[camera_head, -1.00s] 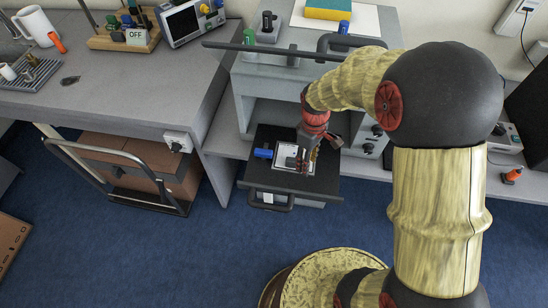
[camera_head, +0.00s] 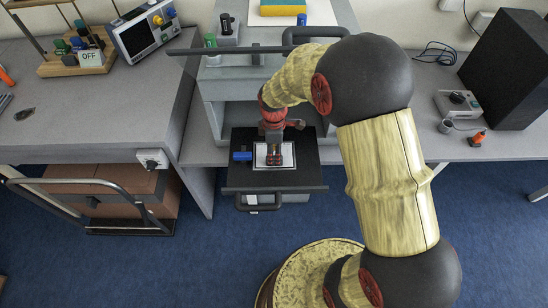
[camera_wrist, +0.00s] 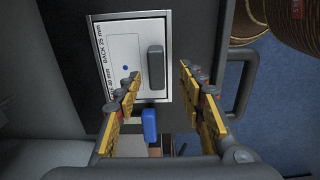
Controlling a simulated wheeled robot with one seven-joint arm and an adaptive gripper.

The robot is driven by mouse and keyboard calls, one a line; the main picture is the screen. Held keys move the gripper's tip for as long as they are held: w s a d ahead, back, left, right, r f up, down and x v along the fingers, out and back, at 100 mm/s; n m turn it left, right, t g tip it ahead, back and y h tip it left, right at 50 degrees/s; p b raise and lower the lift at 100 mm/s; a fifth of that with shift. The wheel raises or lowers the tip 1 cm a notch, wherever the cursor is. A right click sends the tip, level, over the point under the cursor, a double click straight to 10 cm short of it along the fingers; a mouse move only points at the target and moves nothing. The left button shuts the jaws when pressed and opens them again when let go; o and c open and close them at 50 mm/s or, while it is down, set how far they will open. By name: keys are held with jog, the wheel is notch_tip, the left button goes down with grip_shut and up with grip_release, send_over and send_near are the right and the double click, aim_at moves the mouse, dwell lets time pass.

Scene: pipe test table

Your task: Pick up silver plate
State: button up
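The silver plate (camera_wrist: 104,62) lies flat on a dark pulled-out shelf or drawer (camera_head: 305,178). It has a metal rim and a white face with printed text reading "BACK 25 mm". A dark grey upright grip (camera_wrist: 156,68) stands on its right side in the wrist view. The plate also shows in the head view (camera_head: 287,162), partly hidden by my gripper (camera_head: 274,155). In the wrist view my gripper (camera_wrist: 160,78) is open, with yellow fingers apart. Its fingertips appear on either side of the grey grip; I cannot tell the height gap.
A blue block (camera_wrist: 149,127) lies beside the plate on the same shelf. A dark handle bar (camera_head: 260,203) runs along the shelf's front. Grey cabinet walls (camera_head: 230,100) and a bench top stand behind and above. Blue floor lies open in front.

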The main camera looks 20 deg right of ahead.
aim_at(274, 157)
jog(key=f, duration=0.1)
jog(key=f+b, duration=0.1)
jog(key=f, duration=0.2)
jog(key=shift+w+d+f, duration=0.2)
jog(key=shift+w+f, duration=0.05)
jog(key=shift+f, duration=0.1)
jog(key=shift+r, duration=0.1)
jog(key=shift+c, duration=0.6)
grip_shut()
